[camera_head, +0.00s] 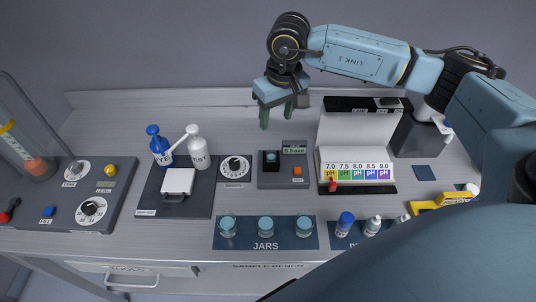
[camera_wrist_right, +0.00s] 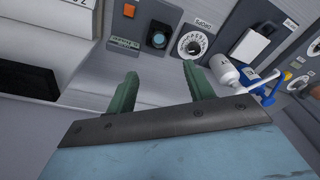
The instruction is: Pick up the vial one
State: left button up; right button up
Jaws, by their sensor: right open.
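No thing is clearly labelled as vial one. Three small clear containers with teal contents, a left one (camera_head: 227,226), a middle one (camera_head: 265,227) and a right one (camera_head: 304,225), stand on the dark mat (camera_head: 243,245) marked JARS. My right gripper (camera_head: 277,112) is open and empty, above the back of the bench behind the haze meter (camera_head: 263,183). Its green fingers (camera_wrist_right: 158,76) are apart with nothing between them in the right wrist view. The meter's black block has a round teal top (camera_wrist_right: 158,39). My left gripper is not in view.
A pH colour rack (camera_head: 357,160) stands right of the meter. A blue-capped bottle (camera_head: 344,222) and white-capped bottles stand front right, partly behind my arm. Two pump bottles, white (camera_head: 199,150) and blue (camera_head: 158,147), stand left. A dial (camera_head: 234,167) sits between.

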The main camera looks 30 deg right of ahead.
jog(key=p, duration=0.1)
send_over(271, 153)
jog(key=f, duration=0.5)
jog(key=s+f, duration=0.1)
jog(key=f, duration=0.1)
jog(key=shift+d+f, duration=0.25)
jog(key=shift+d, duration=0.15)
jog(key=f, duration=0.1)
jog(key=f+p, duration=0.1)
jog(key=f, duration=0.2)
jog(key=shift+w+a+f+p, duration=0.3)
jog(key=shift+a+p, duration=0.05)
jog(key=shift+a, duration=0.05)
jog(key=shift+f, duration=0.5)
jog(key=shift+r, duration=0.1)
jog(key=c, duration=1.1)
